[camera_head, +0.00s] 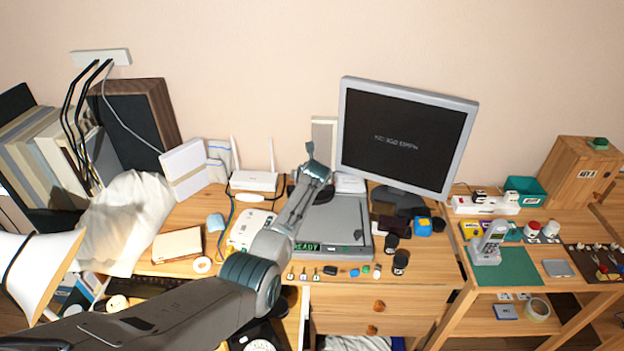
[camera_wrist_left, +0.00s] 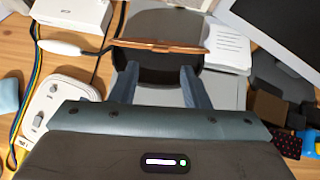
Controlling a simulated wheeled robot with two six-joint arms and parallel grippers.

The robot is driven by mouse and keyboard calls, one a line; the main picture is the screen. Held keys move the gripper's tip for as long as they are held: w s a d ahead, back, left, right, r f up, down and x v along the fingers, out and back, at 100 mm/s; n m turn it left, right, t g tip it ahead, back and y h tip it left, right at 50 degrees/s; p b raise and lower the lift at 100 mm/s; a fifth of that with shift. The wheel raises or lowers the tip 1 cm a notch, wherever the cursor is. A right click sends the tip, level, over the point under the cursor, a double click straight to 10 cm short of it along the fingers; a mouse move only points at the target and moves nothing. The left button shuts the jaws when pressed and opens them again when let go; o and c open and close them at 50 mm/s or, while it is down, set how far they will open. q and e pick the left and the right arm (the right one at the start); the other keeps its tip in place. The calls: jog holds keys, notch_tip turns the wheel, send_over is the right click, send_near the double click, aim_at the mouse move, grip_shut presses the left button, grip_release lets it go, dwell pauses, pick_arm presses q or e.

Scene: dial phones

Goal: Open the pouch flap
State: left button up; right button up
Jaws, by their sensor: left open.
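I cannot tell how far the flap is lifted. In the head view the dark pouch (camera_head: 296,192) is mostly hidden behind my left arm. My left gripper (camera_wrist_left: 159,72) is open, its two fingers spread at the near side of the pouch, with nothing visibly held; it also shows in the head view (camera_head: 310,150). My right gripper is not in view.
A grey box with a green READY display (camera_head: 308,246) lies under my left arm. A white router (camera_head: 254,181) stands left of the pouch, and a monitor (camera_head: 405,140) right. Small items line the desk's front.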

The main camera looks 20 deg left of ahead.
pick_arm(q)
jog(key=b+v, duration=0.1)
jog(key=v, duration=1)
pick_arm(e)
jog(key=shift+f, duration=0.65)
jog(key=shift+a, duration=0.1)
